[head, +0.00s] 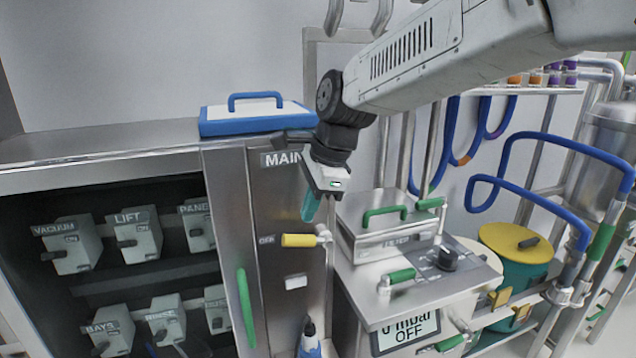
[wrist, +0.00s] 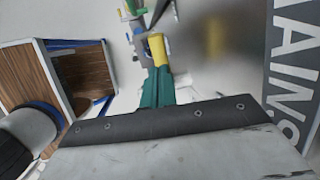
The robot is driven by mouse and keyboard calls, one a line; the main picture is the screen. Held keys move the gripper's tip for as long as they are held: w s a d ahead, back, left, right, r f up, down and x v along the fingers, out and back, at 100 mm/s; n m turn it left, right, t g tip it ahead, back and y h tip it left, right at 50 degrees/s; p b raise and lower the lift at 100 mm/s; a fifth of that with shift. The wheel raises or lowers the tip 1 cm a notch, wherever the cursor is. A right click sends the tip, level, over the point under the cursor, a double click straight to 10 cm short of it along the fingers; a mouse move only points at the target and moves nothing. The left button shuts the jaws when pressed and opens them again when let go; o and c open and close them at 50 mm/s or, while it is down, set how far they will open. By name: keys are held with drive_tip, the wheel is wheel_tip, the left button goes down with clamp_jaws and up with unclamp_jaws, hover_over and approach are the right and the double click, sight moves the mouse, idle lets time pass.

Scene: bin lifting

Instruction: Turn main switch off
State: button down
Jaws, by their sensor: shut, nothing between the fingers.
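The main switch is a lever with a yellow grip (head: 300,240) on the steel panel under the MAINS label (head: 282,158). The grip lies about level and points left, towards a small OFF label (head: 266,240). Its pivot is at the right end. My gripper (head: 309,212) has teal fingers, shut and empty, pointing down just above the grip in the head view. In the wrist view the fingers (wrist: 154,90) end close to the yellow grip (wrist: 158,52). I cannot tell whether they touch it.
A blue-and-white lidded box (head: 258,117) sits on the cabinet top. An open cabinet with labelled switches (head: 138,235) is at left, with a green handle (head: 246,305) beside it. A steel unit with a display reading OFF (head: 405,330) stands close at right.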

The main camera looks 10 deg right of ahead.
sight(296, 238)
drive_tip(key=shift+x, duration=2.1)
drive_tip(key=shift+s+a+f, duration=0.15)
drive_tip(key=shift+a+f, duration=0.45)
drive_tip(key=shift+f, duration=0.2)
